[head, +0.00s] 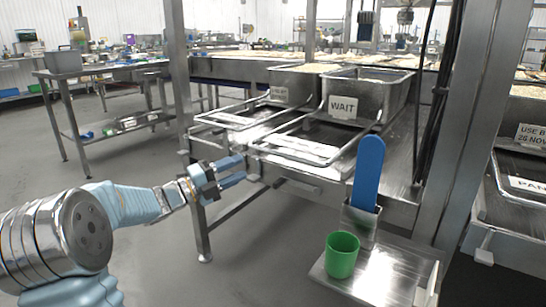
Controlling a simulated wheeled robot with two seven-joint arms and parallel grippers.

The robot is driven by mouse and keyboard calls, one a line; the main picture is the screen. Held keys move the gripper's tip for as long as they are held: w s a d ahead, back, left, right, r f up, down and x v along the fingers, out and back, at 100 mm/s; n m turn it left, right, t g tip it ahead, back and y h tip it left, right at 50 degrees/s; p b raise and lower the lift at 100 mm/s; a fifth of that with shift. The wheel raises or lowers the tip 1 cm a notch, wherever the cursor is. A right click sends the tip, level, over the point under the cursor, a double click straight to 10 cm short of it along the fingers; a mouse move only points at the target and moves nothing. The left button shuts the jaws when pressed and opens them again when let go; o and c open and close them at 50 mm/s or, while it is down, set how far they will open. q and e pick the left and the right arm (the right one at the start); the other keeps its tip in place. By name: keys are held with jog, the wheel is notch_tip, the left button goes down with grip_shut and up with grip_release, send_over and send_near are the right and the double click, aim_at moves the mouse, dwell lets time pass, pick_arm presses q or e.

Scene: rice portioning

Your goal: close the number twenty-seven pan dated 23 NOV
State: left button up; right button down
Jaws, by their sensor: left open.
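My left gripper (239,171) is open and empty in the middle of the head view. It is in front of and below the wire frame of the bench. A steel pan (365,96) with a WAIT card stands on the bench, and another steel pan (291,88) with a partly hidden card stands to its left. At the right edge is a dark pan lid (510,205) with a cut-off PAN label. Behind it a card (533,136) reads USE B and a NOV date I cannot read surely. No number twenty-seven is legible. My right gripper is not in view.
A green cup (341,255) and a blue paddle in a steel holder (368,172) stand on a small steel shelf (385,275) at front right. Steel posts (178,65) rise beside the bench. A side table (105,72) is at back left. The floor at left is clear.

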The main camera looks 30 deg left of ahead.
aim_at(273, 152)
pick_arm(q)
jog(key=p+x, duration=0.1)
jog(key=x, duration=1)
jog(key=shift+w+d+r, duration=0.1)
jog(key=shift+w+d, duration=0.1)
jog(key=shift+w, duration=0.1)
grip_shut()
